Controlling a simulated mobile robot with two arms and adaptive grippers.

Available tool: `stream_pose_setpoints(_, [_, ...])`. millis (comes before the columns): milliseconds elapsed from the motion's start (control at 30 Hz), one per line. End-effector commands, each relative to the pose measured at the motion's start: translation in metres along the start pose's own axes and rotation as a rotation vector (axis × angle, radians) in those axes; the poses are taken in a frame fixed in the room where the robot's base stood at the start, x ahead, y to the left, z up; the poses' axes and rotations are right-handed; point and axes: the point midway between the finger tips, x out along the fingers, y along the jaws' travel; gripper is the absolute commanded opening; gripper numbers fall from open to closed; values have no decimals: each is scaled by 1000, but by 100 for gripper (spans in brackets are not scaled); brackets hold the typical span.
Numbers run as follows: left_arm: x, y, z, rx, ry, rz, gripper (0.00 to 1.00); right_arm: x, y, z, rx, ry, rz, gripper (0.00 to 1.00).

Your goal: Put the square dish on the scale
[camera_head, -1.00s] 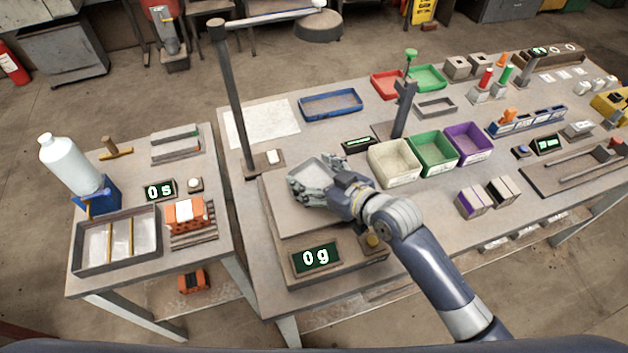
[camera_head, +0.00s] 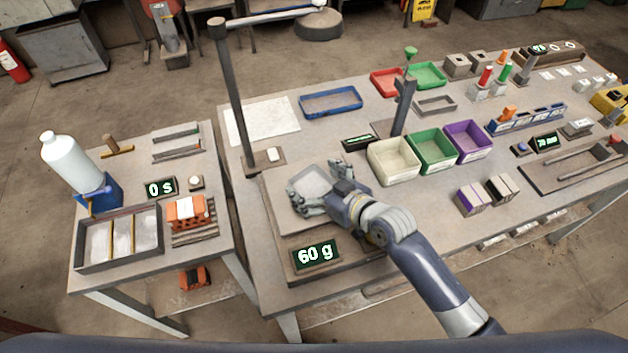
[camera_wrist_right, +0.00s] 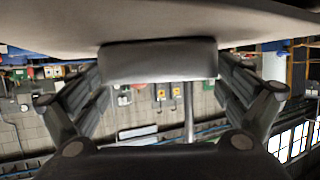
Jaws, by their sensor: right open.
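The square dish (camera_head: 312,178) is a pale grey, shallow dish resting on the platform of the scale (camera_head: 277,216) in the head view. The scale's display (camera_head: 316,254) reads 60 g. My right gripper (camera_head: 322,190) is open at the near right of the dish, its fingers spread close to the dish's rim. I cannot tell whether they touch it. The gripper hides part of the dish and platform. In the right wrist view the open fingers (camera_wrist_right: 160,105) show on both sides; the pale surface across the top cannot be identified surely. My left gripper is not in view.
A dark post (camera_head: 234,95) with an overhead arm stands behind the scale. Cream (camera_head: 393,160), green (camera_head: 432,153) and purple (camera_head: 468,143) bins stand to its right. A blue tray (camera_head: 331,102) lies behind. A smaller table (camera_head: 215,255) stands at the left.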

Motion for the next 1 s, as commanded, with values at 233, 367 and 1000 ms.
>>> stream_pose_setpoints(233, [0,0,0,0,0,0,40,-9,0,0,0,-1,0,94])
stream_pose_setpoints(367, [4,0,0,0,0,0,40,-28,0,0,-1,0,0,94])
stream_pose_setpoints(1000, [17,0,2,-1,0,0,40,-120,0,-2,0,0,0,94])
